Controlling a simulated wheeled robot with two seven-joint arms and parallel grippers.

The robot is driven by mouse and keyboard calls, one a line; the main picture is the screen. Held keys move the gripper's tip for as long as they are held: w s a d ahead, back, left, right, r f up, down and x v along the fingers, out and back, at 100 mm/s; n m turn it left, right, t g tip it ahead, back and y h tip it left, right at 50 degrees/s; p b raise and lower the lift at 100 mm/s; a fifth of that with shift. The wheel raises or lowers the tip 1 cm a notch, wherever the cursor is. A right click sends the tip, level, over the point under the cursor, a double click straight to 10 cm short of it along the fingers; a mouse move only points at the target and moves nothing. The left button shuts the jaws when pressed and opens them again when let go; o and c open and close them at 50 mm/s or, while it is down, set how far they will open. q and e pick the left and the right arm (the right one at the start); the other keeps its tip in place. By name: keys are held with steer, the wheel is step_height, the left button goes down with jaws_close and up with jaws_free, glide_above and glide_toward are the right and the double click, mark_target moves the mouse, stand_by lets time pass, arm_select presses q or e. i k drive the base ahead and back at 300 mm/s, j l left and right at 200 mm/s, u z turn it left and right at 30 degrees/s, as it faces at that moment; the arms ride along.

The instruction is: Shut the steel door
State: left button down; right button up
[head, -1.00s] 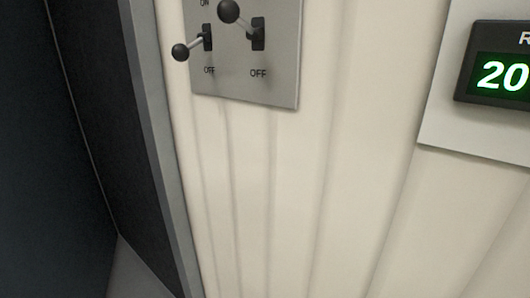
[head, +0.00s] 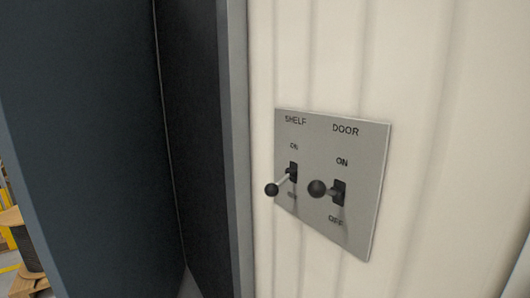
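A grey switch panel (head: 368,225) is on the cream ribbed wall. Its right lever (head: 318,188) is labelled DOOR, with ON above and OFF below. Its left lever (head: 271,189) is labelled SHELF. Both levers have black ball knobs and stick out towards me; I cannot tell their exact settings. A large dark blue panel (head: 85,130), which may be the steel door, stands at the left, beside a dark recess (head: 195,130) with a grey edge. I cannot tell whether it is the door or how far open it is. Neither gripper is in view.
The cream ribbed wall (head: 440,120) fills the right side. At the lower left, past the blue panel, a cable reel (head: 12,240) with wooden flanges stands near yellow framing. No loose object shows in front of the switch panel.

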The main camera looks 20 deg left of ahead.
mark_target(84, 153)
steer(key=j, duration=0.95)
steer(key=j+u, duration=0.1)
steer(key=j, duration=0.9)
steer(key=i+j+u, duration=0.1)
steer(key=j, duration=0.85)
steer(key=i+j, duration=0.1)
steer(key=j, duration=0.85)
